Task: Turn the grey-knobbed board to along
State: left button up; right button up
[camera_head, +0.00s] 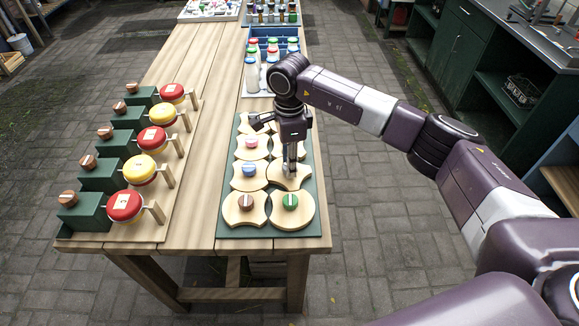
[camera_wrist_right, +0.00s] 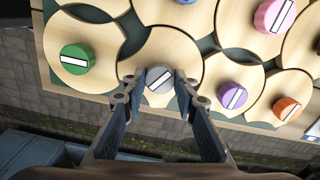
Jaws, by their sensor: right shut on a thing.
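The grey knob (camera_wrist_right: 158,78) with a white bar sits on a pale wooden board (camera_wrist_right: 185,55) with concave sides. In the wrist view the white bar runs slantwise, lower left to upper right. My right gripper (camera_wrist_right: 157,90) has its fingertips on either side of the grey knob and is shut on it. In the head view the right gripper (camera_head: 290,168) comes down onto the same board (camera_head: 302,181) in the right column, just beyond the green-knobbed board (camera_head: 305,217). The gripper hides most of the grey knob there. My left gripper is not in view.
Neighbouring boards carry green (camera_wrist_right: 76,59), purple (camera_wrist_right: 232,95), orange (camera_wrist_right: 286,108) and pink (camera_wrist_right: 275,15) knobs, close around the grey one. They lie on a dark green tray (camera_head: 228,232). Left are red and yellow discs (camera_head: 124,206). Bottles (camera_head: 251,75) stand behind. Bare tabletop (camera_head: 200,100) lies between.

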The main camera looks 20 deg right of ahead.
jog(key=m+b, duration=0.3)
jog(key=m, duration=0.3)
jog(key=m+b, duration=0.1)
jog(key=m, duration=0.4)
jog(key=shift+r, duration=0.15)
jog(key=shift+w, duration=0.1)
dwell(0.5)
jog(key=o, duration=1.2)
jog(key=shift+c, duration=0.2)
notch_tip(320, 180, up, 12)
